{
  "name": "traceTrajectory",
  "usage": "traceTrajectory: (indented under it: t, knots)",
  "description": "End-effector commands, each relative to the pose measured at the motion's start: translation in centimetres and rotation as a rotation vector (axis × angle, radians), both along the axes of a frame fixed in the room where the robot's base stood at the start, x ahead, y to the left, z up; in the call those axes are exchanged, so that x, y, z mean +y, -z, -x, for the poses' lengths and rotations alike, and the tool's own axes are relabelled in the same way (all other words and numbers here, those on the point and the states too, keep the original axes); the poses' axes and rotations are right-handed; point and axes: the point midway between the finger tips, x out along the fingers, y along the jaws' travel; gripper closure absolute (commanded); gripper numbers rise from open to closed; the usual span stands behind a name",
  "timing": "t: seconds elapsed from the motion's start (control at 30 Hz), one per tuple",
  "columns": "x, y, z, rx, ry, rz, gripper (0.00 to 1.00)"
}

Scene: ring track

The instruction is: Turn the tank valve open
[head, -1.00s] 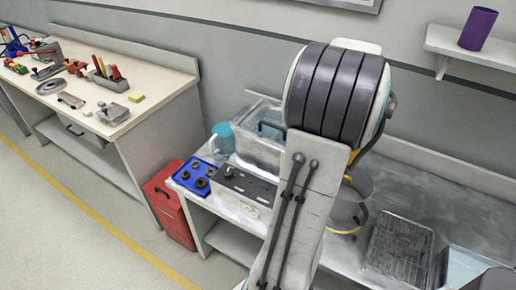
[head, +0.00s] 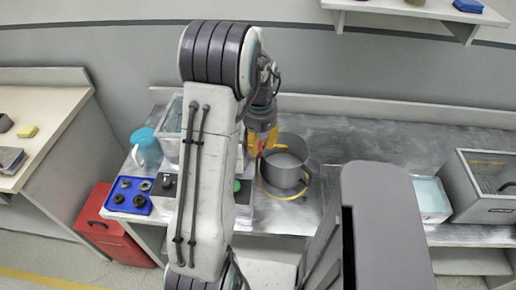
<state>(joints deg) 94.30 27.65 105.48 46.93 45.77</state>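A clear-walled tank (head: 172,122) stands at the back left of the metal bench, largely hidden behind my arm. I cannot make out its valve for certain. My gripper (head: 262,143), with orange-yellow parts, points down just right of the arm column, beside the grey pot. A small red spot shows by its fingers, too small to identify. The fingertips are not clear, so I cannot tell whether they are open or shut, or whether they touch anything.
A grey pot (head: 284,172) with a handle stands right of my gripper, a yellow hose around its base. A blue tray (head: 129,195) of round parts and a light-blue jug (head: 146,146) are left. A red toolbox (head: 105,228) stands on the floor. A grey bin (head: 478,188) is right.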

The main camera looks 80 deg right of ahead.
Motion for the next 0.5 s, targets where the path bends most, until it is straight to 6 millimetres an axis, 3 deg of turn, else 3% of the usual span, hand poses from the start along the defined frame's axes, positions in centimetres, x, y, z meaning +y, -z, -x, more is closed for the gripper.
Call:
traceTrajectory:
  t: [0.2,0.5]
  knots:
    - [0.0,1.9,0.0,0.0,-0.001,-0.001,0.69]
    - [0.0,2.5,0.0,0.0,-0.002,0.0,0.69]
